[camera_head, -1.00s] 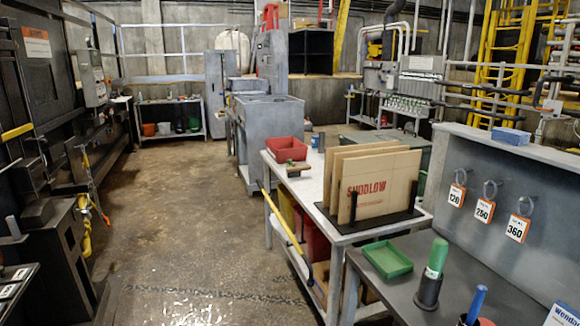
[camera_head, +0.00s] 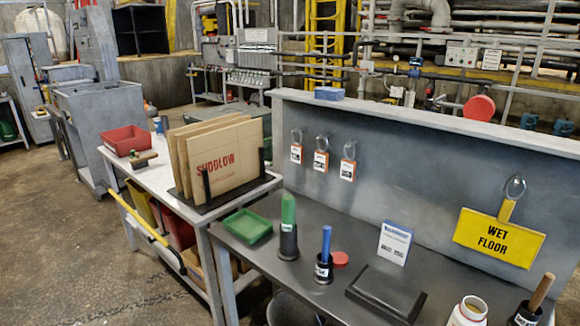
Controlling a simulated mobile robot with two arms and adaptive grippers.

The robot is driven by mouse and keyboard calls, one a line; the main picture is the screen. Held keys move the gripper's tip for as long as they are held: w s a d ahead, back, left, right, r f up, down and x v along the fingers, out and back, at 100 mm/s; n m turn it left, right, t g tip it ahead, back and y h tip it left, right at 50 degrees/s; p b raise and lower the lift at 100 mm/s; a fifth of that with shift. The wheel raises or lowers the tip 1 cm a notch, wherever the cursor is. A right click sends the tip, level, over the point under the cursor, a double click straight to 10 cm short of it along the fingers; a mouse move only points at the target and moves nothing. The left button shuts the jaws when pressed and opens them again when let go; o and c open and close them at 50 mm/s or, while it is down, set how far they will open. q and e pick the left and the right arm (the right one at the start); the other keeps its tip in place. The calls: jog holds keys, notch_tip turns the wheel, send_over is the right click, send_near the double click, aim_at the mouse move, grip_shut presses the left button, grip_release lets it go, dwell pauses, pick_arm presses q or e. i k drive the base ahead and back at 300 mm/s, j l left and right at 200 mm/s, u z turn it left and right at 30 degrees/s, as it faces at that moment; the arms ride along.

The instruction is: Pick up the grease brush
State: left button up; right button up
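Several upright handles in black holders stand on the grey workbench (camera_head: 262,268), and I cannot tell which is the grease brush. A thick green handle (camera_head: 288,212) stands nearest the bench's left end. A blue handle (camera_head: 326,242) stands right of it. A wooden handle (camera_head: 541,291) leans in a black holder (camera_head: 523,316) at the lower right corner. The holder labels are too small to read. A small green and wooden item (camera_head: 143,159) lies by the red tray on the white table. Neither of my grippers is in view.
A green tray (camera_head: 247,226), a red disc (camera_head: 340,259), a white card (camera_head: 394,243), a black flat stand (camera_head: 385,296) and a white jar (camera_head: 468,312) are on the bench. A yellow sign (camera_head: 499,238) hangs on the back panel. Boards (camera_head: 226,158) stand on the white table (camera_head: 158,181).

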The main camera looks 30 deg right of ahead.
aim_at(547, 280)
jog(key=z, duration=0.45)
jog(key=k+z, duration=0.1)
jog(key=z, duration=0.85)
jog(key=k+z, duration=0.1)
jog(key=z, duration=0.4)
jog(key=l+z, duration=0.1)
jog(key=z, duration=0.35)
